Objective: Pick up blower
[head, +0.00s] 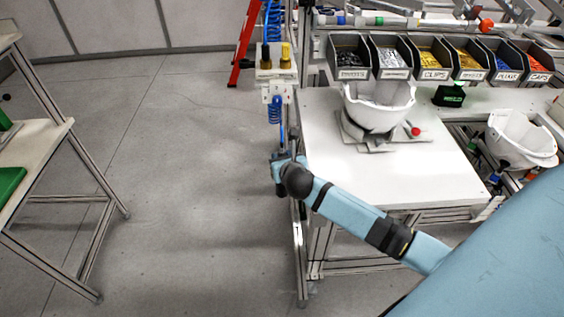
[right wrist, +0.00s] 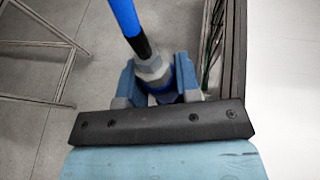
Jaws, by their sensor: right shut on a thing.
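My right gripper (head: 284,160) is at the left edge of the white workbench, at the lower end of a blue coiled hose (head: 274,108). In the right wrist view my right gripper (right wrist: 158,80) has its two blue fingers on either side of the blower (right wrist: 152,69) and is shut on it. The blower's grey nut and blue collar show between the fingers; its lower part is hidden. The blue hose (right wrist: 126,14) with a black sleeve runs up from the nut. In the head view the gripper mostly hides the blower. My left gripper is not in view.
The white bench (head: 330,185) holds a white helmet shell (head: 378,107) on a grey fixture. A second shell (head: 520,140) is at the right. Labelled parts bins (head: 430,58) line the back. A shelf rack (head: 38,145) stands left; the floor between is clear.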

